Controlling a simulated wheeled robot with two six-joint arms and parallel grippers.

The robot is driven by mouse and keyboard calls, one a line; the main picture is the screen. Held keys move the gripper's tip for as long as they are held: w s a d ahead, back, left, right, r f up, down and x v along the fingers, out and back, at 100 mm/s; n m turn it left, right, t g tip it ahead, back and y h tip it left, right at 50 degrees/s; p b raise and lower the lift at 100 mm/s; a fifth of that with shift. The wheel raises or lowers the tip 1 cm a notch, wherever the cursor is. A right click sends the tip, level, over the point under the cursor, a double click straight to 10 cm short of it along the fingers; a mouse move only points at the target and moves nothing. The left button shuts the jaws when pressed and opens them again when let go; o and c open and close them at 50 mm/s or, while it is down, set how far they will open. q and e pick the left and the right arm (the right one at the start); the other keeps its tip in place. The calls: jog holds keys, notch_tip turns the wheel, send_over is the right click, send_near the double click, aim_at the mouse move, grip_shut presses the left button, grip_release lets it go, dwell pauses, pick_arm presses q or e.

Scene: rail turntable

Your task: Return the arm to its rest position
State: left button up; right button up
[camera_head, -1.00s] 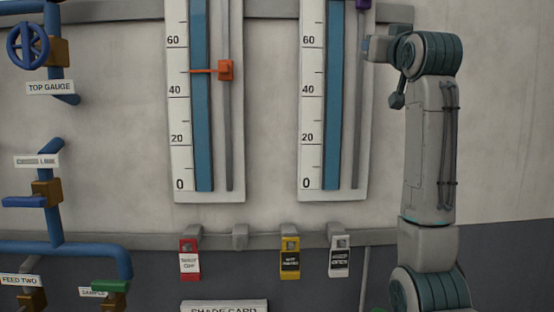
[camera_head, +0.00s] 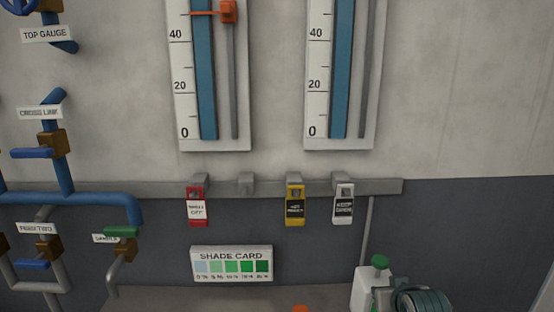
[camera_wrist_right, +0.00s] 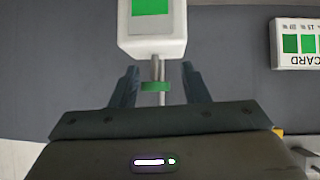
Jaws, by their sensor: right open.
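The right wrist view shows my right gripper (camera_wrist_right: 160,84) with its two dark fingers apart. A grey rod with a green band (camera_wrist_right: 155,86) shows in the gap between them, with space on both sides. A white box with a green square (camera_wrist_right: 150,28) is beyond the fingertips. In the head view, a teal and grey joint of my right arm (camera_head: 422,300) is at the bottom right. It is beside a white block with a green knob (camera_head: 380,262). My left gripper is not in view.
A shade card (camera_head: 232,264) is on the lower wall; part of it shows in the right wrist view (camera_wrist_right: 296,43). Red (camera_head: 196,208), yellow (camera_head: 295,207) and white (camera_head: 343,205) tags hang from the rail (camera_head: 385,187). Blue pipes (camera_head: 90,199) and valves are at left. The upper right wall is clear.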

jog(key=s+f+g, duration=0.2)
jog(key=s+f, duration=0.4)
jog(key=s, duration=0.5)
jog(key=s+f+g, duration=0.3)
jog(key=s+f, duration=0.2)
jog(key=s, duration=0.7)
jog(key=s+f+g, duration=0.2)
jog(key=s+f, duration=0.4)
jog(key=s, duration=0.5)
jog(key=d+f+g+b, duration=0.1)
jog(key=d+f+b, duration=0.1)
jog(key=f, duration=1.5)
jog(key=d+f+b, duration=0.1)
jog(key=f+b, duration=0.1)
jog(key=f, duration=1.5)
jog(key=s+d+f+g+b, duration=0.1)
jog(key=s+f+b, duration=0.1)
jog(key=s+f, duration=1.7)
notch_tip(320, 180, down, 4)
jog(key=shift+s+d+r+g+b, duration=0.2)
jog(key=shift+g+b, duration=0.1)
jog(key=shift+b, duration=0.1)
